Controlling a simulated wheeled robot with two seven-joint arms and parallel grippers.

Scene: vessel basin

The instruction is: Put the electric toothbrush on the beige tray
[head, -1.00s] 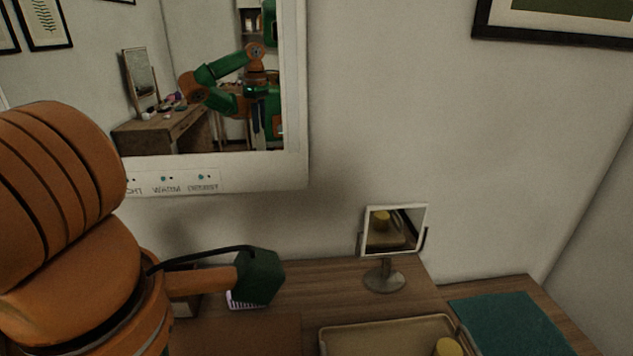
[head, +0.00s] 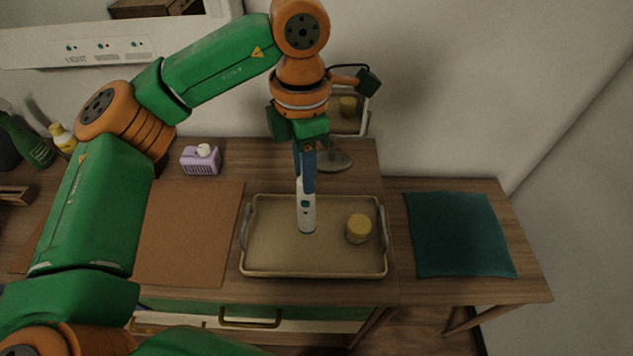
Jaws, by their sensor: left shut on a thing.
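The electric toothbrush (head: 306,210) is white with a blue-green button and hangs upright, its handle end down, over the beige tray (head: 275,268). My left gripper (head: 305,172) points down and is shut on the upper part of the toothbrush. The toothbrush's lower end shows against the middle of the tray floor; I cannot tell whether it touches. My right gripper is not in view.
A small mirror (head: 365,124) on a round stand is behind the tray, partly hidden by my left arm. A brown mat (head: 190,235) lies left, with a purple basket (head: 201,164) behind it. A teal cloth (head: 460,235) lies right. Bottles (head: 35,145) stand far left.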

